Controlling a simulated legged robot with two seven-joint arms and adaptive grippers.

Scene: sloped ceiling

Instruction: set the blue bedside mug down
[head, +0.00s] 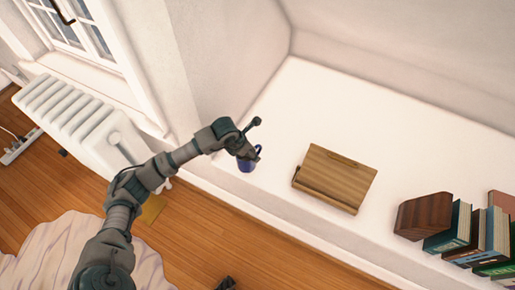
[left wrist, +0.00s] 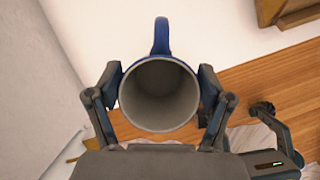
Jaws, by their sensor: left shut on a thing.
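The blue mug (head: 246,165) is in my left gripper (head: 250,153), at the left end of the white ledge (head: 278,215). In the left wrist view the mug (left wrist: 160,38) shows from above, its pale inside empty and its handle pointing to the top of the picture. The fingers of my left gripper (left wrist: 159,95) press on both sides of it. Whether the mug's base touches the ledge cannot be told. A dark part at the bottom edge of the head view may be my right gripper (head: 227,284), but its fingers do not show clearly.
A wooden stand (head: 335,178) lies on the ledge to the right of the mug. A wooden block (head: 423,215) and several books (head: 462,228) stand farther right. A white radiator (head: 75,120) is at left under the window. The ledge between mug and stand is clear.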

